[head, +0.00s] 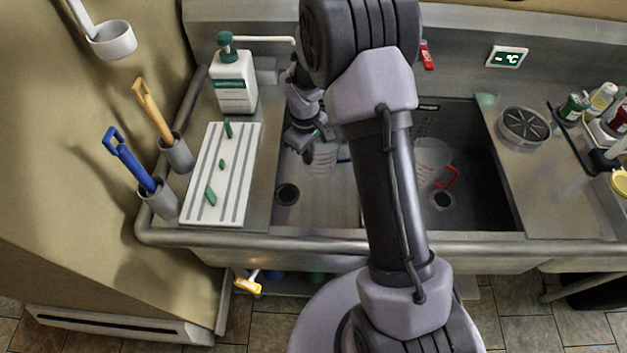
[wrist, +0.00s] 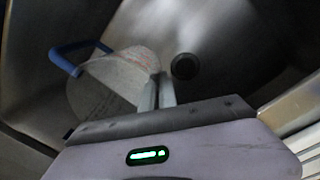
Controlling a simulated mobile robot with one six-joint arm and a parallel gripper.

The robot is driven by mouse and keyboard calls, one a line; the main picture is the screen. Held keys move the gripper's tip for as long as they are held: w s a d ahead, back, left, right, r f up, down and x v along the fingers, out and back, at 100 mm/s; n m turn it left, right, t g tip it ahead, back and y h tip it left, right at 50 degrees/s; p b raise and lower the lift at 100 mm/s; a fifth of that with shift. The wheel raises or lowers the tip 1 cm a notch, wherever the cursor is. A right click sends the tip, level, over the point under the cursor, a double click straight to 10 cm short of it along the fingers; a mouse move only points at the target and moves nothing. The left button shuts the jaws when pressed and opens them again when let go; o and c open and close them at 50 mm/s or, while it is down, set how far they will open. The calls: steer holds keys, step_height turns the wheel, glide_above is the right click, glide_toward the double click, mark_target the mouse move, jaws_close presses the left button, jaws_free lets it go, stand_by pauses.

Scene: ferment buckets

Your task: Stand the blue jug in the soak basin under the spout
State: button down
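The clear jug with a blue handle (head: 324,161) is in the left basin (head: 288,215) of the sink, partly hidden by my arm. In the wrist view the same jug (wrist: 105,88) shows its rim and blue handle, the handle on the far side from my fingers. My gripper (wrist: 157,92) has its two fingers close together at the jug's rim, with the wall seeming to pass between them. My gripper also shows in the head view (head: 309,143), low over the left basin. I cannot tell whether the jug touches the basin floor.
A jug with a red handle (head: 433,160) is in the right basin. A soap bottle (head: 234,82) and white drainboard (head: 221,175) stand left of the sink. A round strainer (head: 524,127) and several bottles are at the right. The metal front rail (head: 500,247) edges the sink.

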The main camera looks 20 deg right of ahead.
step_height(320, 180, down, 9)
steer(key=b, duration=0.3)
steer(key=shift+r, duration=0.15)
steer(key=c, duration=2.1)
jaws_free()
steer(key=o, duration=0.4)
